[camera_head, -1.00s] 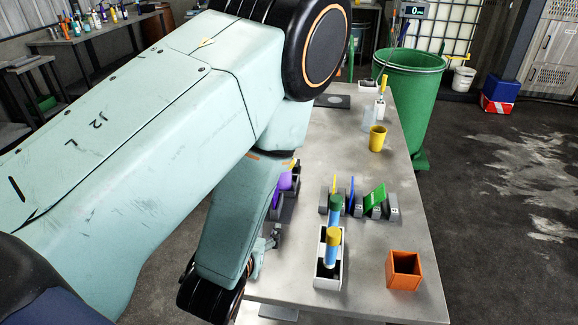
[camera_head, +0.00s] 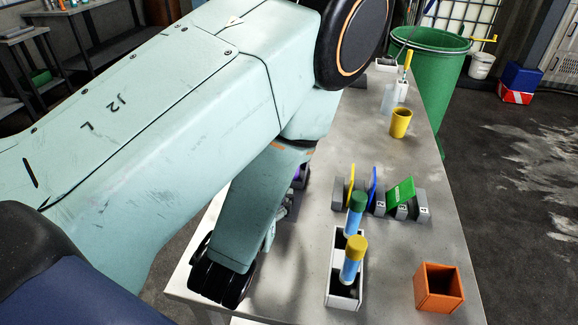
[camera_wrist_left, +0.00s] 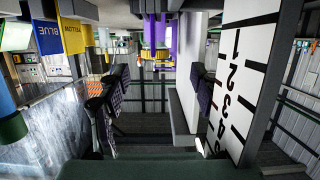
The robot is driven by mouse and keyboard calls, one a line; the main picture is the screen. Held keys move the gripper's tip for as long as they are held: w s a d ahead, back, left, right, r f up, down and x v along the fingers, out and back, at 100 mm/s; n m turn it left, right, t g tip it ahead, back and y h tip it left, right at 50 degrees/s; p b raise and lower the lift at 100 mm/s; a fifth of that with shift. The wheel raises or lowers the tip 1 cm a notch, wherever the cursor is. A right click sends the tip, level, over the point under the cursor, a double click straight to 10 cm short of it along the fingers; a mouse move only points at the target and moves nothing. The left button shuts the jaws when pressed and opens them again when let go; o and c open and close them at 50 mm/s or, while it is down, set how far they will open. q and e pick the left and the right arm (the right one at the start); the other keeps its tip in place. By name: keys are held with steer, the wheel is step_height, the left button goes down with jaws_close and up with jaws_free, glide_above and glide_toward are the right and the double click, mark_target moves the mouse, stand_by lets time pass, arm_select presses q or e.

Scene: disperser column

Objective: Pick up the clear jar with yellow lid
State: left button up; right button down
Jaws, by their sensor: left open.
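A light-blue see-through cylinder with a yellow lid (camera_head: 352,262) stands in a white two-slot holder (camera_head: 361,292) on the table in the head view. A similar cylinder with a green lid (camera_head: 356,212) stands behind it. I cannot tell for sure which thing is the clear jar; a small clear vessel (camera_head: 388,99) stands farther back. My left gripper is mostly hidden behind my arm in the head view, left of the holder. In the left wrist view my left gripper (camera_wrist_left: 158,82) is open, with nothing seen held. A purple thing (camera_wrist_left: 161,30) shows beyond its fingers. My right gripper is not in view.
An orange box (camera_head: 438,288) is at the table's near right. A yellow cup (camera_head: 400,123) stands farther back. Coloured cards stand in a grey rack (camera_head: 421,213) behind the holder. A ruled white panel (camera_wrist_left: 238,80) is close beside the right finger in the wrist view.

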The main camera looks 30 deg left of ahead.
arm_select(q)
steer(key=w, duration=0.2)
steer(key=w+a, duration=0.1)
steer(key=w, duration=0.4)
steer(key=shift+w+a+r, duration=0.15)
steer(key=shift+w+a, duration=0.15)
steer(key=shift+w, duration=0.1)
steer(key=shift+w+r, duration=0.15)
steer(key=shift+w, duration=0.75)
steer(key=shift+w+d+r, duration=0.1)
steer(key=shift+w+d, duration=0.05)
steer(key=shift+d, duration=0.15)
steer(key=shift+w+d, duration=0.1)
steer(key=shift+w, duration=0.1)
steer(key=x, duration=0.6)
steer(key=shift+a+r, duration=0.15)
steer(key=shift+a, duration=0.15)
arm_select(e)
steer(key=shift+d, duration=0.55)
